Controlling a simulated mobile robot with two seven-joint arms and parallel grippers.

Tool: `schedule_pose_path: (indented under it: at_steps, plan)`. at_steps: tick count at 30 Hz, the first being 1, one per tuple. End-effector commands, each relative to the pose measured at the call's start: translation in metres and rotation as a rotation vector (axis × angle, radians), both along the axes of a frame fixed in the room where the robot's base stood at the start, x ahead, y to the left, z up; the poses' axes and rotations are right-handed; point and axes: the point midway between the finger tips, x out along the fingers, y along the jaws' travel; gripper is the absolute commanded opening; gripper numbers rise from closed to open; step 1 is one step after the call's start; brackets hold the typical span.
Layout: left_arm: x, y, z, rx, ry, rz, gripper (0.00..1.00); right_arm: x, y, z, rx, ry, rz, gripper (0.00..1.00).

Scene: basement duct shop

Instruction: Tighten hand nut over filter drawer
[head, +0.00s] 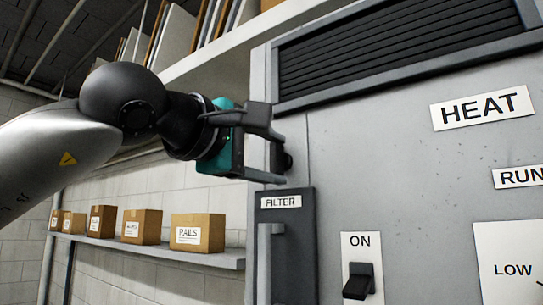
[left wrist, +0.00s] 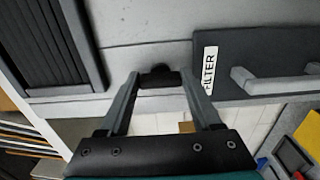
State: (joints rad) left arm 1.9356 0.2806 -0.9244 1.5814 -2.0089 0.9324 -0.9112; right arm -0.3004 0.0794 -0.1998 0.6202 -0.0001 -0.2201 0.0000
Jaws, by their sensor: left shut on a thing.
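The hand nut (head: 287,161) is a small black knob on the grey cabinet's left edge, just above the filter drawer. It also shows in the left wrist view (left wrist: 160,74), between my fingertips. The filter drawer (head: 299,245) is a dark panel labelled FILTER with an upright grey handle. In the left wrist view the drawer (left wrist: 240,45) lies to the right of the nut. My left gripper (head: 279,159) reaches in from the left, one finger above and one below the nut, and is shut on it. The nut's threads are hidden. My right gripper is not in view.
The cabinet front (head: 390,150) carries a louvred vent (head: 400,50), a HEAT sign (head: 482,107) and an ON switch (head: 358,281). Behind, a wall shelf (head: 150,249) holds several cardboard boxes. A higher shelf (head: 260,38) with upright panels runs above my left arm.

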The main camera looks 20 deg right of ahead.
Motion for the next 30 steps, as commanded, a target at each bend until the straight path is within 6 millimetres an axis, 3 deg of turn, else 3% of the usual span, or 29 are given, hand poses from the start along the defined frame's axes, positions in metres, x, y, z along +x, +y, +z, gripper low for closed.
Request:
schedule_pose_path:
  at_steps: [16,17,24,30]
  plan:
    - [-0.0012,-0.0004,0.0007,0.014,-0.022,-0.002,0.09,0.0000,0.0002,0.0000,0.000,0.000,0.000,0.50]
    - [-0.0012,-0.0004,0.0007,0.014,-0.022,-0.002,0.68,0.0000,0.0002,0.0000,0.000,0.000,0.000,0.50]
    - [-0.0007,-0.0004,0.0000,0.014,-0.018,-0.001,0.95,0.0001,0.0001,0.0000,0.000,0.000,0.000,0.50]
    - [0.0000,-0.0006,-0.0018,0.017,-0.015,-0.001,0.95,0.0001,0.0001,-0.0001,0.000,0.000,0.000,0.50]
